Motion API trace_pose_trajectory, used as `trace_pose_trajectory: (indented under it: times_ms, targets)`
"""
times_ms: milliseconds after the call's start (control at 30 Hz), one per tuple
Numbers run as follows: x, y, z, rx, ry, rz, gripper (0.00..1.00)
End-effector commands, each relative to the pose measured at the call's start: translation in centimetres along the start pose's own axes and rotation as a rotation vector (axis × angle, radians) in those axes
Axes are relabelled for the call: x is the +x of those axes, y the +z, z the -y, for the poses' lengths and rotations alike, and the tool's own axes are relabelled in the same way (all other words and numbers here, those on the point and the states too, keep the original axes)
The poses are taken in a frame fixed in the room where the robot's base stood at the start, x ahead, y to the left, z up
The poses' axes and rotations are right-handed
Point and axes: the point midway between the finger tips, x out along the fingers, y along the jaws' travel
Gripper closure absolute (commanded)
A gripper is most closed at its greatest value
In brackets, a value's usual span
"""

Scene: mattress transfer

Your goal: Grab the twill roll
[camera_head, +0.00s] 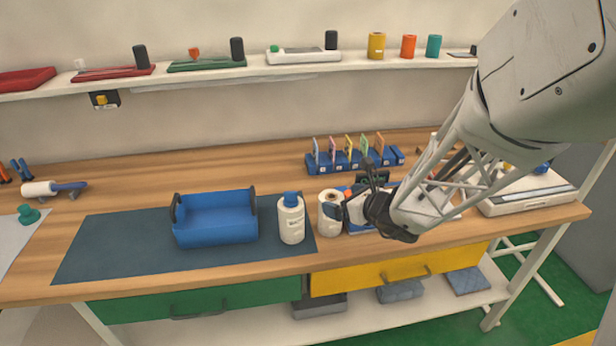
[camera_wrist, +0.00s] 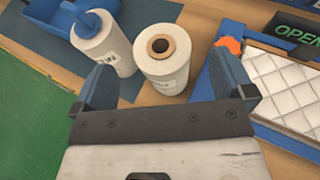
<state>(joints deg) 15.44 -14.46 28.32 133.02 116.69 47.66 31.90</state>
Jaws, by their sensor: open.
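The likely twill roll is a white upright roll with a brown core (camera_wrist: 165,72). It stands on the bench at the right end of the dark mat, and also shows in the head view (camera_head: 329,217). My gripper (camera_wrist: 166,84) is open and empty, with its blue fingers apart. In the wrist view the roll stands just beyond and between the fingertips; I cannot tell whether they touch it. In the head view my gripper (camera_head: 345,206) is at the roll's right side, and my arm hides part of the bench behind it.
A white bottle with a blue cap (camera_head: 291,222) stands close left of the roll, also in the wrist view (camera_wrist: 103,48). A blue tray (camera_head: 215,222) sits further left. A white quilted block (camera_wrist: 285,88) lies close right. The dark mat (camera_head: 110,245) is clear at left.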

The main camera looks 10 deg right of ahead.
Motion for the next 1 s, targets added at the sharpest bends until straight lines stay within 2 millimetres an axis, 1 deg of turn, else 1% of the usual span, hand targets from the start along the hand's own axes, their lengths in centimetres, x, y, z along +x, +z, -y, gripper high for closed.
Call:
trace_pose_trajectory:
  times_ms: [167, 333, 800, 1000]
  targets:
    - [0.0, 0.0, 0.0, 0.000, 0.000, 0.000, 0.00]
    - [0.6, -0.1, 0.0, 0.001, 0.000, 0.000, 0.00]
    - [4.6, -0.2, 0.0, 0.000, 0.001, -0.001, 0.00]
    - [5.2, -0.2, 0.1, 0.000, -0.002, 0.001, 0.00]
